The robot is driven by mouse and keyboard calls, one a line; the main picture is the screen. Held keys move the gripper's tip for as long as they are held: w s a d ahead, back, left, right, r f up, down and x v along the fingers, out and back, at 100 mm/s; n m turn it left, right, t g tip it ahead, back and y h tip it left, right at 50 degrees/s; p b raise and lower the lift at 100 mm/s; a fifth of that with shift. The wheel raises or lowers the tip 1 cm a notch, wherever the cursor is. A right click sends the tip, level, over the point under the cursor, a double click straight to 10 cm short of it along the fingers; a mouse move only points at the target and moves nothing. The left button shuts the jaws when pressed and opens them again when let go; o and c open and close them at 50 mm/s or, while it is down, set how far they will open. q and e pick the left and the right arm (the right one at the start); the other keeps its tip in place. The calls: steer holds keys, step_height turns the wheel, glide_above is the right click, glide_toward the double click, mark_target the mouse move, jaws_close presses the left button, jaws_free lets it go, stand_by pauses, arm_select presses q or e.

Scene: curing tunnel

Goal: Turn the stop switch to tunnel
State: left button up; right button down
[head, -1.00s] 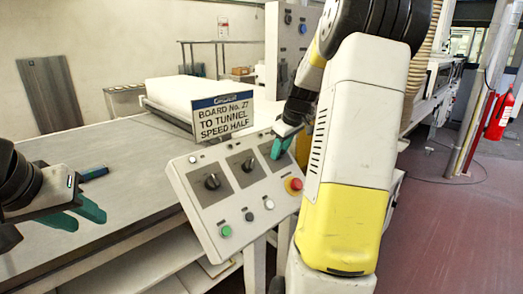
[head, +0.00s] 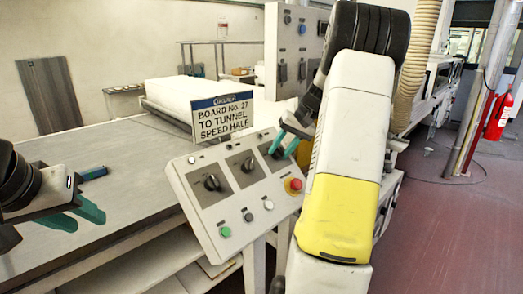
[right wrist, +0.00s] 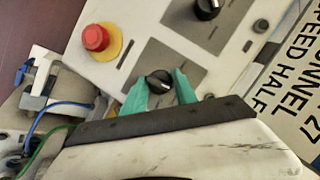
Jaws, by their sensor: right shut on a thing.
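The tilted control panel (head: 240,190) carries three black rotary switches on grey plates. The left switch (head: 212,183) and middle switch (head: 248,164) are uncovered. My right gripper (head: 280,150) is at the rightmost switch, which it largely hides in the head view. In the right wrist view its green fingertips lie on either side of that black switch (right wrist: 158,82), shut on it. Any lettering around the switches is too small to read. My left gripper (head: 82,216) is open and empty above the table at the left.
A red stop button (head: 295,184) on yellow sits close to the right gripper. A green button (head: 225,231) and other small buttons are along the lower edge. A sign (head: 222,117) reading "Board No. 27 to tunnel speed half" stands behind the panel. A grey table (head: 110,165) extends left.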

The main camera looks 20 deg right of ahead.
steer(key=m+y, duration=0.1)
steer(key=m, duration=0.1)
steer(key=m+t+y, duration=0.1)
steer(key=m, duration=0.2)
steer(key=shift+d, duration=0.15)
steer(key=shift+m, duration=0.5)
steer(key=c, duration=1)
jaws_free()
steer(key=v, duration=0.8)
steer(key=shift+f, duration=0.2)
